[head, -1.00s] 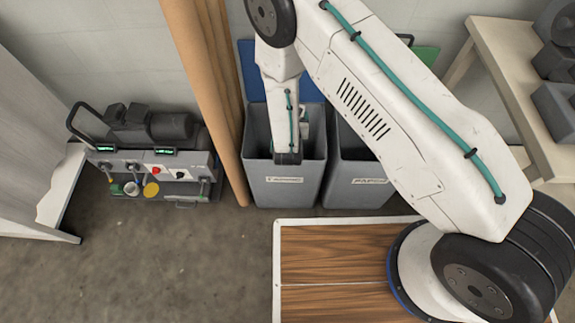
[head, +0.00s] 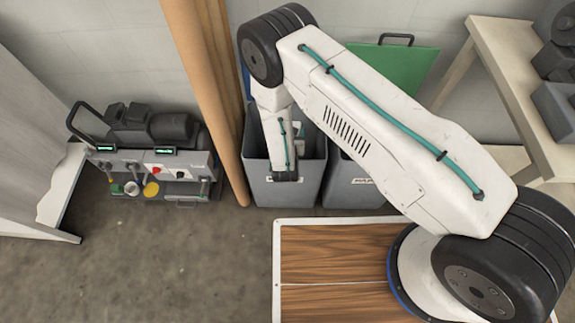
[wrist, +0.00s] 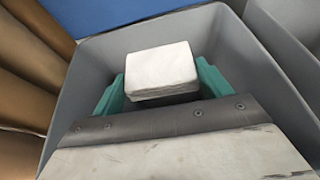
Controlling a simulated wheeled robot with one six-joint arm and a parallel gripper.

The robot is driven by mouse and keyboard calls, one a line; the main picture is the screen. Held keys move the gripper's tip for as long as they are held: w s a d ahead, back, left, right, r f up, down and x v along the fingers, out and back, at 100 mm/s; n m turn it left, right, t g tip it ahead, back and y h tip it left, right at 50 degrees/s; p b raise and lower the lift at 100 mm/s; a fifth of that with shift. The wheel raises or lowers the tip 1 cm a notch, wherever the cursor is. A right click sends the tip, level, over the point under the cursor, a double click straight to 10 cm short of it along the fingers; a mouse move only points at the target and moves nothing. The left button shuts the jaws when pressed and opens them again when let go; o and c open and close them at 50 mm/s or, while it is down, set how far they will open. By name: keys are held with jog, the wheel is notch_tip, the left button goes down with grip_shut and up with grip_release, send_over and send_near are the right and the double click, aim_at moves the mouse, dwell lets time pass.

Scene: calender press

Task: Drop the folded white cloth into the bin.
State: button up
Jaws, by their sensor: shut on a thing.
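The folded white cloth (wrist: 161,72) is a small, thick block in the wrist view. My gripper (wrist: 160,86) is shut on it, with a teal finger at each side. Behind and around the cloth are the grey inner walls of the left bin (wrist: 245,75), so the gripper is over or within its opening; the exact depth is unclear. In the head view this grey bin (head: 312,180) stands upright with a label on its front. My arm hides the cloth and most of the gripper there.
A second grey bin (head: 352,192) with a raised green lid (head: 405,68) stands close on the right. Tall brown rolls (head: 205,90) lean just left of the bins. A machine (head: 150,150) stands further left and a table (head: 520,70) at right.

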jog(key=o, duration=1)
jog(key=v, duration=0.7)
jog(key=shift+s, duration=0.4)
jog(key=shift+r, duration=0.1)
